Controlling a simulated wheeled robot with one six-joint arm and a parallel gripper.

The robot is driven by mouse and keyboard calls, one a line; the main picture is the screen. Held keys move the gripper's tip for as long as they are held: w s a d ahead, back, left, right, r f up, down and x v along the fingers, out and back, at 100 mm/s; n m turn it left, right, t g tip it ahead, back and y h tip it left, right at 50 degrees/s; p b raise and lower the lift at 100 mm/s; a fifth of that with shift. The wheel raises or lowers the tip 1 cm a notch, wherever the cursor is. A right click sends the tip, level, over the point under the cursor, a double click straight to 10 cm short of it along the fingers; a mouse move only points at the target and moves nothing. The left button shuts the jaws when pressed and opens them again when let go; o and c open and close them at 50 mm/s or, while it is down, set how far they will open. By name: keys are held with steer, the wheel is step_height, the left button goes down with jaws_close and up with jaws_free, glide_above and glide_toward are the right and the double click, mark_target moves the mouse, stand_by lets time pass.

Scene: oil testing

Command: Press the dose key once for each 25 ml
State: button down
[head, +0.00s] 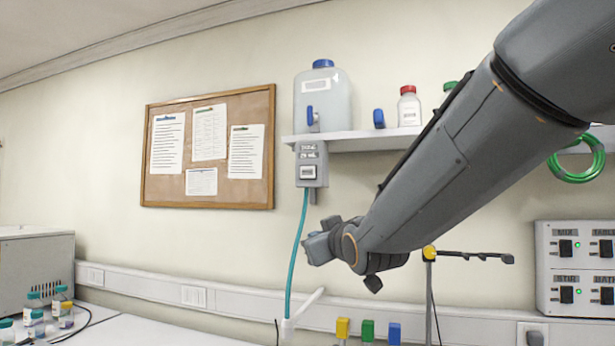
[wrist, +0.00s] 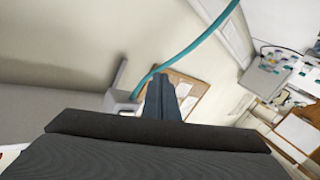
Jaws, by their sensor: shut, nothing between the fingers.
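A grey dosing box (head: 311,152) hangs under the shelf's left end, with a small label and a pale key (head: 308,172) on its front. A translucent tank (head: 323,100) with a blue cap and blue tap stands above it. A teal hose (head: 297,245) runs down from the box. My gripper (head: 312,249) is shut and empty, below the box and just right of the hose in the head view. In the wrist view its fingers (wrist: 162,98) are together, and the hose (wrist: 195,45) passes beyond them. The key cannot be made out there.
A shelf (head: 365,139) holds a red-capped bottle (head: 409,107) and a blue item. A corkboard (head: 209,150) hangs to the left. Yellow, green and blue blocks (head: 368,330) show at the bottom edge. A stand (head: 429,270) is under my arm. Switch panels (head: 577,268) are at right.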

steer(key=s+a+r+n+t+y, duration=0.1)
steer(key=a+r+y, duration=0.1)
steer(key=r, duration=0.5)
steer(key=a+r+n+t+y, duration=0.1)
steer(key=a+r+n+t, duration=0.1)
steer(key=r, duration=0.6)
steer(key=shift+s+a+r+y, duration=0.15)
steer(key=shift+s+a+y, duration=0.25)
steer(key=shift+a, duration=0.35)
steer(key=p, duration=0.1)
glide_toward(307, 173)
steer(key=shift+w+a+r, duration=0.4)
steer(key=shift+w+a, duration=0.25)
steer(key=shift+a, duration=0.05)
steer(key=shift+w+a+r, duration=0.4)
steer(key=shift+w+a, duration=0.3)
steer(key=shift+w+a+r, duration=0.4)
steer(key=shift+w+a, duration=0.25)
steer(key=shift+a, duration=0.05)
steer(key=shift+w, duration=0.15)
steer(key=shift+w+d, duration=0.15)
steer(key=shift+w, duration=0.1)
